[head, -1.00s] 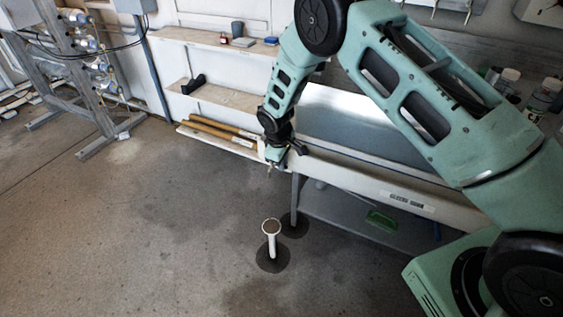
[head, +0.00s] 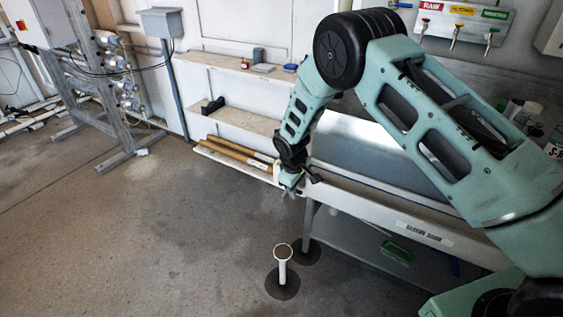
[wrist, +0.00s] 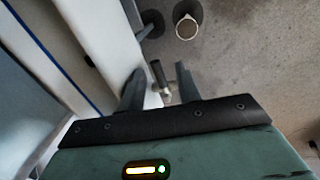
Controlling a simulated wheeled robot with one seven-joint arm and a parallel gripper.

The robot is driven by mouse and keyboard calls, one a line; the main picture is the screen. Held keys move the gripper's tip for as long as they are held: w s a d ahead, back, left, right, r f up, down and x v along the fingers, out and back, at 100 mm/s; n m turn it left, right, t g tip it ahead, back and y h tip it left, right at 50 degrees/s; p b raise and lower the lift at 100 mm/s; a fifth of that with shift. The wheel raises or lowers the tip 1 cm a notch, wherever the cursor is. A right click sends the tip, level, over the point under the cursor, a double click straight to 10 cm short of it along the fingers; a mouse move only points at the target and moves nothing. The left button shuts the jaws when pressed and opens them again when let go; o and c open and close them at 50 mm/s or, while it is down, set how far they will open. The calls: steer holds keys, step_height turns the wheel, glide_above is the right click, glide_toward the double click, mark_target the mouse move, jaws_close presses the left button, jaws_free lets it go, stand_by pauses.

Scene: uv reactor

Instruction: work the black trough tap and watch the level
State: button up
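The long pale trough (head: 380,213) runs along the wall, partly hidden behind my arm. Its wall (wrist: 95,40) fills the left of the wrist view. The tap's black lever (wrist: 157,72) sits on a small metal body (wrist: 166,95) at the trough's outer side. My gripper (wrist: 160,86) is open, and the tap shows between its fingers. I cannot tell whether either finger touches it. In the head view my gripper (head: 291,182) is at the trough's left end and hides the tap. I cannot read a water level or see any flow.
A white upright pipe (head: 283,270) with a round open top stands on the floor below. Wall taps with red, yellow and green labels (head: 463,20) hang behind my arm. Shelves (head: 235,72) stand at back left beside a pipe rack (head: 105,85).

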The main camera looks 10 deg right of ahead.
steer(key=w+a+r+m+g+b, duration=0.1)
steer(key=a+r+m+b, duration=0.1)
steer(key=a+r+m, duration=0.2)
steer(key=w+a+r+m+g+b, duration=0.1)
steer(key=a+r+m, duration=0.3)
steer(key=r+m, duration=0.7)
steer(key=shift+a+r+g+b, duration=0.2)
steer(key=shift+r+g+b, duration=0.15)
steer(key=shift+r, duration=0.65)
steer(key=shift+r, duration=0.1)
